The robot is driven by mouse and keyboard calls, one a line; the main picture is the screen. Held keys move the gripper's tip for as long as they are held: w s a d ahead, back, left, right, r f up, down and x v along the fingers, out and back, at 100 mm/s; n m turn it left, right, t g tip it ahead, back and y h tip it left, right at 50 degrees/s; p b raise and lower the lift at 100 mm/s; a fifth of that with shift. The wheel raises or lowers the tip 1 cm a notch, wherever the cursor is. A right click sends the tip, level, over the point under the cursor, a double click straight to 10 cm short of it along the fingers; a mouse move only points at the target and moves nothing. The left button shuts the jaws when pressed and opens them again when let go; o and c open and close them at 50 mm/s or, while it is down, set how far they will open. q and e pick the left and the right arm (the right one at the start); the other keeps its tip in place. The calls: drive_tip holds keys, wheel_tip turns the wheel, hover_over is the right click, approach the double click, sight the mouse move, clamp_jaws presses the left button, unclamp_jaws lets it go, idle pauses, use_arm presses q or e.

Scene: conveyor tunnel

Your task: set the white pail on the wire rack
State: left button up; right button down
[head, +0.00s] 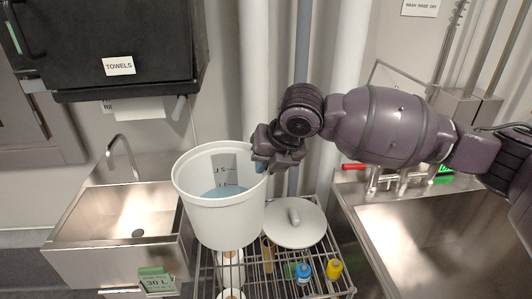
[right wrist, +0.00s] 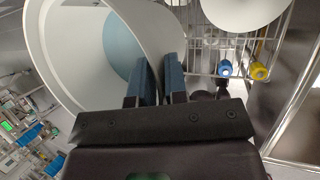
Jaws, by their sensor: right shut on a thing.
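The white pail (head: 222,225) is a tall, open tub with measuring marks and a blue patch inside, perhaps liquid. It looks close to upright. My right gripper (head: 264,162) is shut on its right rim. In the right wrist view the two blue fingers (right wrist: 160,78) pinch the pail's wall (right wrist: 85,60). The wire rack (head: 318,284) lies below and right of the pail, which covers its back left part in the head view. The pail's base seems above the rack, but I cannot tell the gap. My left gripper is out of view.
On the rack are a white round lid (head: 294,232), a blue-capped bottle (head: 304,272), a yellow bottle (head: 334,268) and white rolls (head: 230,268). A small sink (head: 110,222) stands left, a large steel basin (head: 430,240) right. Pipes (head: 255,70) rise behind.

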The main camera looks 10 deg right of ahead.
wheel_tip(320, 180, down, 14)
drive_tip(key=b, duration=0.2)
drive_tip(key=c, duration=1.5)
unclamp_jaws()
drive_tip(key=shift+f, duration=0.25)
drive_tip(key=shift+c, duration=0.2)
drive_tip(key=o, duration=0.4)
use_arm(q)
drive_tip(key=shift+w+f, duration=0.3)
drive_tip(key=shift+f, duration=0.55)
